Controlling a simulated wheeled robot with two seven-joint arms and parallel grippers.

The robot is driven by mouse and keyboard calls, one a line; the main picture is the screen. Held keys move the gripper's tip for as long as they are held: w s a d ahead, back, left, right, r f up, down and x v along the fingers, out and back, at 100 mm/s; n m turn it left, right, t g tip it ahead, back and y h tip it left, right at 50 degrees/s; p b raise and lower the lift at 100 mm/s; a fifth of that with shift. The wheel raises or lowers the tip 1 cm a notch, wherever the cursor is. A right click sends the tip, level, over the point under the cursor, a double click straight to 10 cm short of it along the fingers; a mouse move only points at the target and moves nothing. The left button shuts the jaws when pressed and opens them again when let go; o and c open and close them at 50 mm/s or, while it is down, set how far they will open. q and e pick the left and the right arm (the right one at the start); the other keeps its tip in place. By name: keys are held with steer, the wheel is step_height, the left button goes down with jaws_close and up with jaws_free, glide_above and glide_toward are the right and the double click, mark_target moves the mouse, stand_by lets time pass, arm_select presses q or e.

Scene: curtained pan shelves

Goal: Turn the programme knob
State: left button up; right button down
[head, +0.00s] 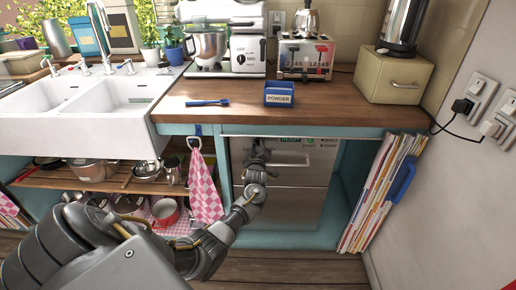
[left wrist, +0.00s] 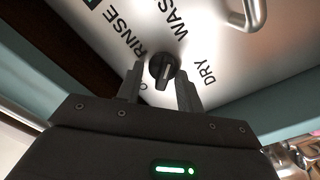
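The black programme knob (left wrist: 163,68) shows in the left wrist view on a steel panel, with the words RINSE, WASH and DRY around it. My left gripper (left wrist: 160,80) is open, with one finger on each side of the knob. I cannot tell whether either finger touches it. In the head view my left gripper (head: 258,150) is at the upper left of the steel dishwasher front (head: 290,200), under the counter, and hides the knob there. A green READY label (head: 290,139) shows on the panel. My right gripper is not in view.
A door handle (left wrist: 243,14) lies close to the knob. The wooden counter edge (head: 300,130) overhangs the panel. A blue POWDER box (head: 279,98) and a blue brush (head: 207,103) lie on the counter. A checked towel (head: 205,188) hangs left; magazines (head: 378,195) stand right.

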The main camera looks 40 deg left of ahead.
arm_select(q)
steer(key=shift+a+f, duration=0.1)
steer(key=shift+f, duration=0.05)
steer(key=shift+p+v, duration=0.8)
steer(key=shift+v, duration=0.2)
steer(key=shift+s+d+p, duration=0.3)
steer(key=shift+s+p, duration=0.05)
steer(key=shift+p, duration=0.1)
steer(key=p+v, duration=0.3)
steer(key=v, duration=0.2)
steer(key=shift+f, duration=0.1)
stand_by(0.5)
